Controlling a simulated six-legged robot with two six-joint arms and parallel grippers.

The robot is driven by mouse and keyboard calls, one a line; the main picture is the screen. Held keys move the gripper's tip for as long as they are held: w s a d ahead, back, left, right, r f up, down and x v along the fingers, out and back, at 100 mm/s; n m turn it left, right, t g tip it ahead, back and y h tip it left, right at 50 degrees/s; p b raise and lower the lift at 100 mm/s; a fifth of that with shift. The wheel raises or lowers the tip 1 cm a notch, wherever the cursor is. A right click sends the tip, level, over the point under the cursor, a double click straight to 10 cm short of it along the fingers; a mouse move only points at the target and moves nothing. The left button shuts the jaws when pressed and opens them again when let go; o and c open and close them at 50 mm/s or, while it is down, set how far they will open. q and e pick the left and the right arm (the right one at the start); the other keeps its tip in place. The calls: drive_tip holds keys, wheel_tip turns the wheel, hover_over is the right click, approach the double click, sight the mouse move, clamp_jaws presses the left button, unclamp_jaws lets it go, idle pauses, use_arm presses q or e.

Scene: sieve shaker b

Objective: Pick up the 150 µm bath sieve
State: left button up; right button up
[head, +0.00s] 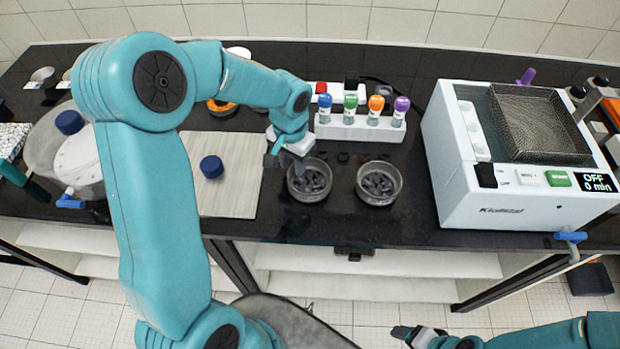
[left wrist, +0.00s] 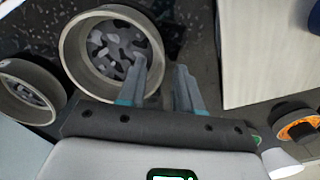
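Two round pale-rimmed dishes holding dark grey pieces stand side by side on the black bench, the left dish (head: 328,188) and the right dish (head: 377,200). No size mark is readable, so I cannot tell which is the 150 µm sieve. My left gripper (head: 286,163) is at the upper-left rim of the left dish. In the left wrist view its fingers (left wrist: 162,72) are apart, one over the dish's inside and one outside the rim of the near dish (left wrist: 70,52); contact is unclear. My right gripper (head: 402,331) is low at the bottom edge, away from the bench.
A white rack (head: 348,130) with colour-capped bottles stands behind the dishes. A white bath (head: 500,205) with a wire basket (head: 540,122) stands to the right, its display reading OFF, 0 min. A pale board (head: 232,200) with a blue cap (head: 211,167) lies left.

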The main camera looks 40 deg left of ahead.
use_arm(q)
drive_tip(key=shift+a+f, duration=0.2)
drive_tip(key=shift+f, duration=0.1)
drive_tip(key=shift+d, duration=0.1)
drive_tip(key=shift+d, duration=0.1)
drive_tip(key=c, duration=0.4)
clamp_jaws()
